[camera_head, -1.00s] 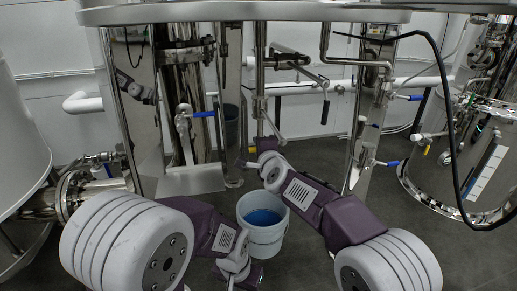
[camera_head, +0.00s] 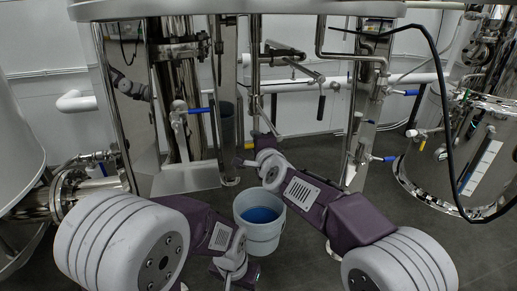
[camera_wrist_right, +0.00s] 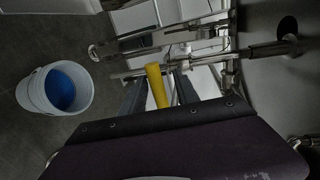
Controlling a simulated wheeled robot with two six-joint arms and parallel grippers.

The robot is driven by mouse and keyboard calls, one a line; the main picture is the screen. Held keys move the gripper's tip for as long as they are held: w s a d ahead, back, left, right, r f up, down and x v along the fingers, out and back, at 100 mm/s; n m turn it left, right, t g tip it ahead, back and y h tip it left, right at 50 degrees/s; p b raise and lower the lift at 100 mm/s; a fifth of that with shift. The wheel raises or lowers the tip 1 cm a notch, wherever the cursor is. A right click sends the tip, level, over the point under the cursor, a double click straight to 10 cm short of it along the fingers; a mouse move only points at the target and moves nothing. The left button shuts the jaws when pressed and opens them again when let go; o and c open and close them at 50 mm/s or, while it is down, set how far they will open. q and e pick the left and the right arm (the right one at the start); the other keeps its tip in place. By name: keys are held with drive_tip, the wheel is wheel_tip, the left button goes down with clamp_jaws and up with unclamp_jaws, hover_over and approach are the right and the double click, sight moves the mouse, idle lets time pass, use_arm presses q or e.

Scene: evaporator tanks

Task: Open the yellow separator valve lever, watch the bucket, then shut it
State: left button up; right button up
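The yellow valve lever (camera_wrist_right: 157,86) shows in the right wrist view, pointing down between the two dark fingers of my right gripper (camera_wrist_right: 158,93). A gap shows on each side of the lever, so the gripper looks open around it. In the head view my right gripper (camera_head: 262,142) is at the pipework behind the bucket, and the lever is hard to make out there. The white bucket (camera_head: 260,233) stands on the floor with blue liquid (camera_head: 261,215) in it; it is also in the right wrist view (camera_wrist_right: 30,93). My left gripper (camera_head: 236,272) is low, left of the bucket; its fingers are unclear.
A large steel tank on legs (camera_head: 130,120) stands behind, with blue-handled valves (camera_head: 190,111) on its pipes. Another steel tank (camera_head: 465,150) is at the right, with a black hose (camera_head: 446,110) hanging before it. Grey floor is open around the bucket.

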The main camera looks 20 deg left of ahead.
drive_tip(key=v, duration=0.7)
drive_tip(key=shift+s+d, duration=0.1)
